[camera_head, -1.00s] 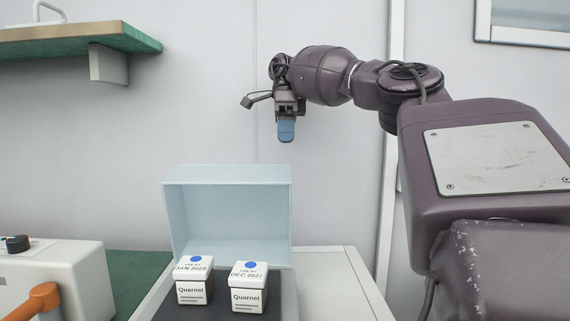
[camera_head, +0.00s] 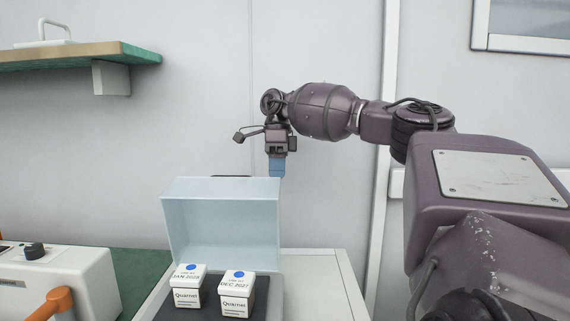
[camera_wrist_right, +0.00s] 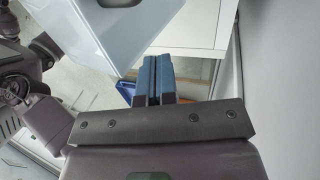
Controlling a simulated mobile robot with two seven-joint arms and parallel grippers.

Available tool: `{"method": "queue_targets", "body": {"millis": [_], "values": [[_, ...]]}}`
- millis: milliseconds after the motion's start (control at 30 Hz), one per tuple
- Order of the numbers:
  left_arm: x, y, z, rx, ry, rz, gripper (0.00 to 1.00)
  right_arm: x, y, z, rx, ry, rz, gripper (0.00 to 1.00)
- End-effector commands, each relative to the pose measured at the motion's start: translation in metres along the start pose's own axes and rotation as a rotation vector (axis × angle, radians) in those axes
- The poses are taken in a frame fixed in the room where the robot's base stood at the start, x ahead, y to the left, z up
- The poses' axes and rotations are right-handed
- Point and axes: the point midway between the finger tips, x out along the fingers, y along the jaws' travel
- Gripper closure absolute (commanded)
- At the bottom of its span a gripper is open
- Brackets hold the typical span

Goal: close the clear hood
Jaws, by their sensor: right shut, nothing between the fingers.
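The clear hood (camera_head: 222,222) is a pale blue, see-through box cover. It stands tipped open at the back of a dark base (camera_head: 262,300), with its open side toward me. In the right wrist view the hood (camera_wrist_right: 188,24) fills the upper middle. My right gripper (camera_head: 277,168) is shut and empty, its blue fingers pointing down. In the head view its tips are just above the hood's top right edge; I cannot tell whether they touch. The shut fingers also show in the right wrist view (camera_wrist_right: 152,78). My left gripper is out of view.
Two white boxes (camera_head: 187,288) (camera_head: 235,294) with blue dots stand on the base in front of the hood. A white device (camera_head: 75,280) with a black knob and an orange handle is at left. A shelf (camera_head: 75,53) hangs upper left. The white top right of the base is clear.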

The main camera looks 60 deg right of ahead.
Motion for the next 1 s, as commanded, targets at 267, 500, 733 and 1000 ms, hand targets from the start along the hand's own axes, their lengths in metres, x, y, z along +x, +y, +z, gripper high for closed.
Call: {"method": "queue_targets", "body": {"millis": [267, 500, 733, 1000], "values": [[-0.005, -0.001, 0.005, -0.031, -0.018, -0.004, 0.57, 0.008, 0.018, -0.001, 0.001, -0.001, -0.001, 1.00], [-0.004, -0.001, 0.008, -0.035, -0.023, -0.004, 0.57, 0.012, 0.019, 0.000, 0.003, -0.001, 0.002, 1.00], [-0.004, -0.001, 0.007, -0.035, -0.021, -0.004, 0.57, 0.011, 0.020, 0.000, 0.002, -0.001, 0.000, 1.00], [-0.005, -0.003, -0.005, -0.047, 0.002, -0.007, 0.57, 0.004, 0.028, -0.001, -0.002, -0.004, -0.056, 1.00]]}}
